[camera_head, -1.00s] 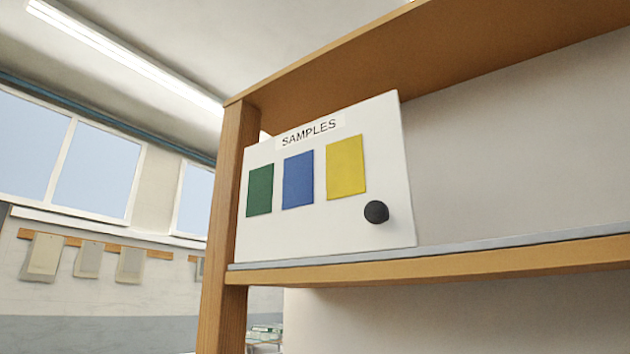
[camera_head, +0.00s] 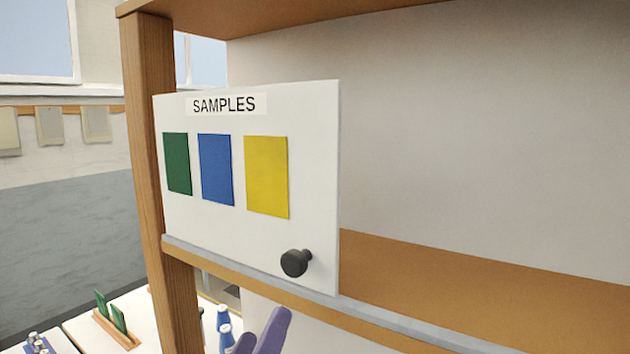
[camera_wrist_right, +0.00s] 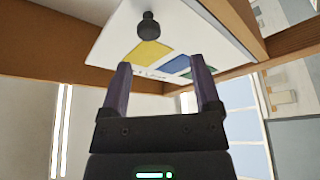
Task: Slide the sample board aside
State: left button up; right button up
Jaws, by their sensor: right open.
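The white sample board (camera_head: 245,235) stands upright on the shelf's grey front rail at the left end, beside the wooden post. It bears a SAMPLES label and green, blue and yellow patches. Its black knob (camera_head: 296,262) is near the lower right corner. My right gripper (camera_head: 264,330) shows its purple fingers at the bottom edge, below the board and apart from it. In the right wrist view, the gripper (camera_wrist_right: 160,64) is open and empty, with the board (camera_wrist_right: 107,42) and knob (camera_wrist_right: 149,25) beyond the fingertips. My left gripper is not in view.
The wooden post (camera_head: 155,170) rises at the board's left edge. The shelf (camera_head: 450,295) right of the board is clear. The grey rail (camera_head: 385,318) runs on to the right. Below left, a table holds blue-and-white bottles (camera_head: 224,325) and a wooden rack (camera_head: 117,328) with green pieces.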

aim_at(290, 268)
jog(key=shift+m, duration=0.4)
jog(key=p+x, duration=0.1)
jog(key=x, duration=0.2)
jog(key=r+p+x, duration=0.1)
jog(key=p+x, duration=0.1)
jog(key=x, duration=0.1)
jog(key=r+p+x, duration=0.1)
jog(key=x, duration=0.1)
jog(key=shift+d, duration=0.3)
jog(key=shift+w+d+p, duration=0.1)
jog(key=shift+w+p, duration=0.25)
jog(key=shift+w, duration=0.1)
grip_shut()
jog(key=shift+f, duration=0.1)
